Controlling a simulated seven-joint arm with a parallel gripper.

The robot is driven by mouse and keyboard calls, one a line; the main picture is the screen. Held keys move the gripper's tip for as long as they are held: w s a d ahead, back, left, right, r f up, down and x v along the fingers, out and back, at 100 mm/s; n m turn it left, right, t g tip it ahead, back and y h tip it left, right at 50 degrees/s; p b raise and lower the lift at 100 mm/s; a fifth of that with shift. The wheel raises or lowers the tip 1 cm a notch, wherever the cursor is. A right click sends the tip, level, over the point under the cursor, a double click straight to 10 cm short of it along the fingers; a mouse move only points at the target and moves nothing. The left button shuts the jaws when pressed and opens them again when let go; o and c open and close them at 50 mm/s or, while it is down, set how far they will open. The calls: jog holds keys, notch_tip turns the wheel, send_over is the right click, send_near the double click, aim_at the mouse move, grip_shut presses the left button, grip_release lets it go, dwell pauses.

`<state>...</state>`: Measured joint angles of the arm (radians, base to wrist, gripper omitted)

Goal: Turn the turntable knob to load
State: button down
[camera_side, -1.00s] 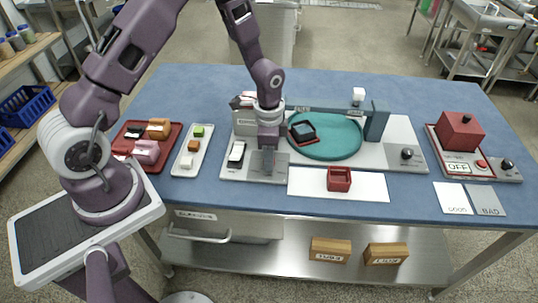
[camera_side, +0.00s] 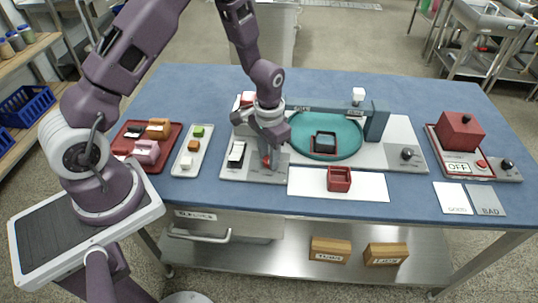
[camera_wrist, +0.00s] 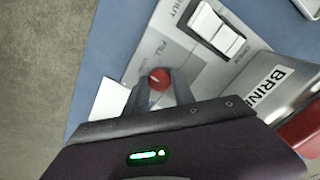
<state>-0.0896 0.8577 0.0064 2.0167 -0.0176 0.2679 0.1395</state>
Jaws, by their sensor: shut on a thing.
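The red turntable knob (camera_wrist: 160,78) sits on the grey panel beside the word FILL; other markings around it are partly hidden. It also shows between my fingers in the side view (camera_side: 266,160). My gripper (camera_wrist: 159,92) points down at the panel and is shut on the knob, one finger on each side. The teal turntable (camera_side: 350,140) lies right of my gripper in the side view. A dark red frame with a dark block (camera_side: 325,143) sits on its front left part. I cannot read the knob's exact setting.
A white rocker switch (camera_side: 236,153) is left of the knob. A grey bridge (camera_side: 375,122) crosses behind the turntable. A black knob (camera_side: 407,153) is at the plate's right. A red box (camera_side: 339,179) stands on the white strip in front. A red tray (camera_side: 168,163) is far left.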

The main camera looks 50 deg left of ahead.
dwell(0.3)
jog(key=c, duration=1.1)
grip_release()
jog(key=shift+o, duration=0.2)
jog(key=shift+r, duration=0.1)
notch_tip(320, 180, up, 8)
jog(key=shift+f, duration=0.25)
jog(key=s+d+r+t, duration=0.1)
jog(key=s+r+t, duration=0.1)
jog(key=s+r, duration=0.5)
jog(key=s+d+r+t, duration=0.1)
jog(key=s+r, duration=0.1)
jog(key=r, duration=0.9)
jog(key=s+d+r+t, duration=0.1)
jog(key=s+r, duration=0.3)
jog(key=s, duration=0.9)
jog(key=shift+d+r+t, duration=0.2)
jog(key=shift+r+t, duration=0.1)
jog(key=shift+t, duration=0.5)
